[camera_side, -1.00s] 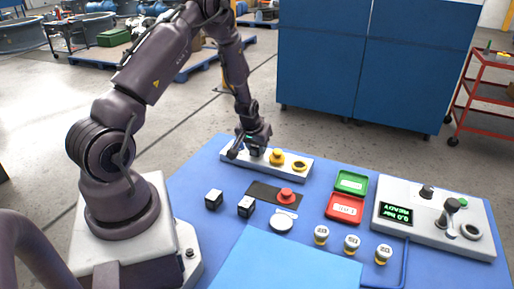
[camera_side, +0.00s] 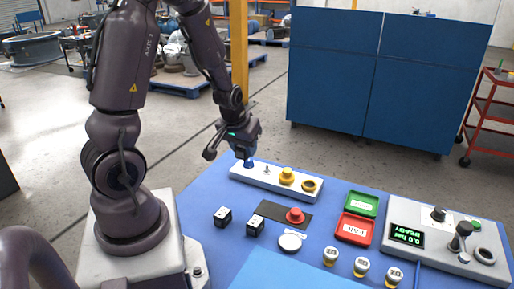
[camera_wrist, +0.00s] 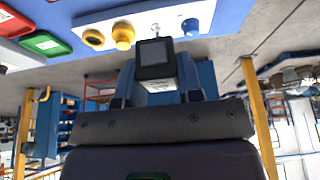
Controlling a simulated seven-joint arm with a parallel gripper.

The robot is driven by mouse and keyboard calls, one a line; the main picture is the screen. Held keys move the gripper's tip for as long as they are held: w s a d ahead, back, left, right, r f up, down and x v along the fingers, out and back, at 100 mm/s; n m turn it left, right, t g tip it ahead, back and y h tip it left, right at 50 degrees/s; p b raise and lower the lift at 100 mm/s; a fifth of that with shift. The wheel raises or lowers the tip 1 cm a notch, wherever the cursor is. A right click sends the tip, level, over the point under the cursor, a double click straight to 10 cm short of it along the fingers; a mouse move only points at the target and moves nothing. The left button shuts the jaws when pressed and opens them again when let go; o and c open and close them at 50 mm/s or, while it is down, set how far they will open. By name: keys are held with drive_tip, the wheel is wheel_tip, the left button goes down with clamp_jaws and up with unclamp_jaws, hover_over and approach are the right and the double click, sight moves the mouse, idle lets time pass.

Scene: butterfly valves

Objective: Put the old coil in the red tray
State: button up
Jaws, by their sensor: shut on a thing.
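My gripper (camera_wrist: 155,82) is shut on a black cube-shaped coil (camera_wrist: 153,52), which sits between the two blue fingers in the wrist view. In the side view my gripper (camera_side: 240,150) is above the left end of the white valve panel (camera_side: 237,175), and the coil cannot be made out there. A thin bare metal stem (camera_side: 267,169) stands on the panel, clear of the coil. The red tray (camera_side: 372,241) lies to the right on the blue table, with a white label inside. It also shows at the wrist view's upper left (camera_wrist: 12,22).
A green tray (camera_side: 362,203) adjoins the red one. The panel carries a blue knob (camera_side: 249,162), a yellow knob (camera_side: 287,175) and a yellow ring (camera_side: 309,186). Two black cubes (camera_side: 223,217) (camera_side: 255,226), a red button (camera_side: 295,215) and a control box (camera_side: 450,240) are on the table.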

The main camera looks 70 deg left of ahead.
drive_tip(key=shift+s+d+r, duration=0.3)
drive_tip(key=shift+s+d, duration=0.1)
drive_tip(key=shift+s, duration=0.1)
drive_tip(key=shift+s+d+r, duration=0.3)
drive_tip(key=shift+s+d, duration=0.1)
drive_tip(key=shift+s, duration=0.1)
drive_tip(key=shift+d, duration=0.15)
drive_tip(key=w+d+f+m+h, duration=0.15)
drive_tip(key=w+d+m, duration=0.35)
drive_tip(key=d, duration=0.5)
drive_tip(key=n+y, duration=0.2)
drive_tip(key=n, duration=0.3)
approach(356, 227)
drive_tip(key=shift+w+a+f+h, duration=0.15)
drive_tip(key=shift+a+f, duration=0.2)
drive_tip(key=shift+a, duration=0.2)
drive_tip(key=shift+w+a+f+h, duration=0.1)
drive_tip(key=shift+a+f, duration=0.2)
drive_tip(key=shift+a, duration=0.25)
drive_tip(key=shift+w+f, duration=0.45)
drive_tip(key=shift+f, duration=0.05)
drive_tip(key=shift+w+f, duration=0.15)
drive_tip(key=shift+f, duration=1.55)
